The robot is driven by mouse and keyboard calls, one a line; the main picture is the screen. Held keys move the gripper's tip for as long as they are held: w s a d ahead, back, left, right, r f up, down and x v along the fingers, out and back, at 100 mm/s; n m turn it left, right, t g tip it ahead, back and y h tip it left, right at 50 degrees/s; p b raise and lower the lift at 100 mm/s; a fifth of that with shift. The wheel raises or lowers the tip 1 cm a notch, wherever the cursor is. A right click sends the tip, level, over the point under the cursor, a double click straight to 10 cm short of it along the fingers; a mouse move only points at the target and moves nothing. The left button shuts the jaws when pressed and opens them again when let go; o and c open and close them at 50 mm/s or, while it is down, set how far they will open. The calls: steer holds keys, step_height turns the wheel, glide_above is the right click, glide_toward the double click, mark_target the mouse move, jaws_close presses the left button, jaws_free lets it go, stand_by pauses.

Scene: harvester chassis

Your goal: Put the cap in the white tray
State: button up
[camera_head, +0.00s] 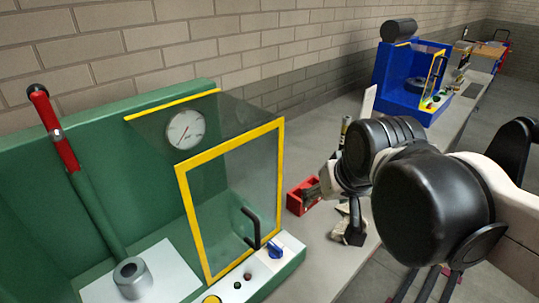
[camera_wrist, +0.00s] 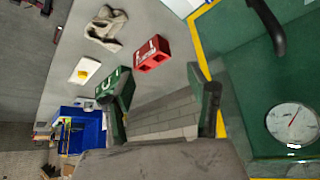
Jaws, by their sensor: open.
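My gripper (camera_wrist: 162,97) is open in the wrist view, its two fingers wide apart with nothing held between them. In the head view my arm mostly hides it. A small white tray-like piece (camera_wrist: 93,64) lies on the grey bench in the wrist view, left of the fingers. A small yellow piece (camera_wrist: 82,74) sits on it; I cannot tell whether this is the cap. A crumpled beige item (camera_wrist: 106,29) lies on the bench above it. No other clear cap is visible.
A red box (camera_wrist: 151,53) and a green box (camera_wrist: 115,89) are close beyond my fingers. A blue machine (camera_head: 388,75) is farther back. A brick wall (camera_head: 120,45) runs behind.

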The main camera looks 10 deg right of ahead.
steer(key=shift+n+t, duration=0.4)
steer(key=shift+n, duration=0.2)
steer(key=s+a+f, duration=0.2)
steer(key=s, duration=0.1)
steer(key=shift+s+f, duration=0.3)
steer(key=shift+f, duration=0.1)
step_height(320, 180, down, 3)
steer(key=b, duration=0.3)
steer(key=shift+r, duration=0.2)
